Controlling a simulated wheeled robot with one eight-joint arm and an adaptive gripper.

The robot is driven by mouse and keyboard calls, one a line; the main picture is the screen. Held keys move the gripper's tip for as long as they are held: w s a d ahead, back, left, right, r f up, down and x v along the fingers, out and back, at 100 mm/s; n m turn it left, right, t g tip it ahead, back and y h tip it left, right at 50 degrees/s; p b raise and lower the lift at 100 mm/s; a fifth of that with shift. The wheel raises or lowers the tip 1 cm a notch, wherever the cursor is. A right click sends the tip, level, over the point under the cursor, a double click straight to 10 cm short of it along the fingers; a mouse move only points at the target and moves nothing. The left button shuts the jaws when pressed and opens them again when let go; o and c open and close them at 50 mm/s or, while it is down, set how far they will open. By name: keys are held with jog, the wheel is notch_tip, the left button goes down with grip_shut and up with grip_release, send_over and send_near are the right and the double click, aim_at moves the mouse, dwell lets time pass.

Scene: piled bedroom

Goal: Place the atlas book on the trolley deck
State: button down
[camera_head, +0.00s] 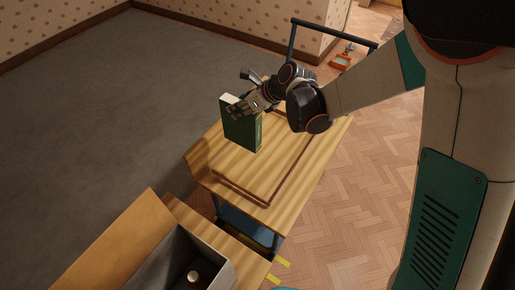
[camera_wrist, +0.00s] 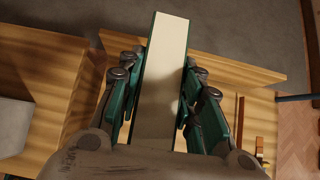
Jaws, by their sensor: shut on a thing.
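The atlas book (camera_head: 241,128) is a dark green hardback with pale page edges. My gripper (camera_head: 241,107) is shut on it from above and holds it upright over the wooden trolley deck (camera_head: 278,165). In the wrist view the book (camera_wrist: 164,60) stands between the fingers, with its pale page edge facing the camera. The deck (camera_wrist: 225,72) shows behind and beside it. I cannot tell whether the book's lower edge touches the deck.
A thin raised wooden strip (camera_head: 240,190) runs along the deck. A dark handle (camera_head: 333,31) rises at the trolley's far end. An open box (camera_head: 175,262) holding a small pale round thing stands at the front left. Red-orange items (camera_head: 341,61) lie on the floor beyond.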

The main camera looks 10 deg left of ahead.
aim_at(259, 141)
notch_tip(259, 141, down, 20)
jog(key=b, duration=0.7)
jog(key=shift+r, duration=0.25)
jog(key=shift+f, duration=0.15)
jog(key=c, duration=1.1)
grip_release()
jog(key=p+v, duration=0.4)
jog(key=v, duration=0.8)
